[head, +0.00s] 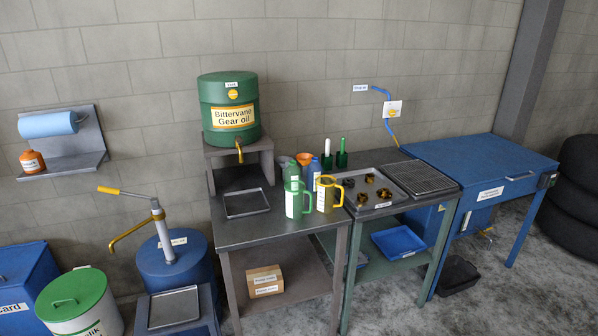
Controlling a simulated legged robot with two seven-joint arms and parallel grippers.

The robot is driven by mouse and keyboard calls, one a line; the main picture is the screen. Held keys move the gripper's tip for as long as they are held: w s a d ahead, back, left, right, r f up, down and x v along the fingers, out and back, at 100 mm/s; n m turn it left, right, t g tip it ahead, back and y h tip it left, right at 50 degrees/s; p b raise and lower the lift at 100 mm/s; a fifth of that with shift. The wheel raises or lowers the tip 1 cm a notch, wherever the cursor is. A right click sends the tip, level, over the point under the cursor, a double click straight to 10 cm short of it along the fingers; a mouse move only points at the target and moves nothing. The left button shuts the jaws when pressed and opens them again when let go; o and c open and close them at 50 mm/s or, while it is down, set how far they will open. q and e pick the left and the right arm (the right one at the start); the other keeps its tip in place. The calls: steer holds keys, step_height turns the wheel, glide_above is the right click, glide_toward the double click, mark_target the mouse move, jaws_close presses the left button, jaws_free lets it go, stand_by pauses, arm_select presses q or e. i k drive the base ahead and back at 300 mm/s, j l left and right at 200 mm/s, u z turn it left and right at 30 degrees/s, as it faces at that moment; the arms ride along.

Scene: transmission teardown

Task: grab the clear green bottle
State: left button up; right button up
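A pale green bottle (291,170) stands upright on the grey bench, behind a white jug with a green handle (294,204). The jug hides its lower part. It looks see-through, but it is too small to be sure. Two darker green, narrow bottle-like items stand farther back to the right: one has a white upper part (327,157), the other is all green (342,157). Neither of my grippers is in view.
A blue bottle (315,170), an orange funnel (304,159) and a yellow-handled jug (327,195) crowd the green bottle. A green gear oil drum (230,105) stands at left. A metal tray with parts (398,202) is at right. The bench's front (255,234) is clear.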

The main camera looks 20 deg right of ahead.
mark_target(293, 171)
steer(key=i+l+u, duration=0.3)
steer(key=i+l, duration=0.2)
steer(key=i+l+u, duration=0.3)
steer(key=i+l, duration=0.25)
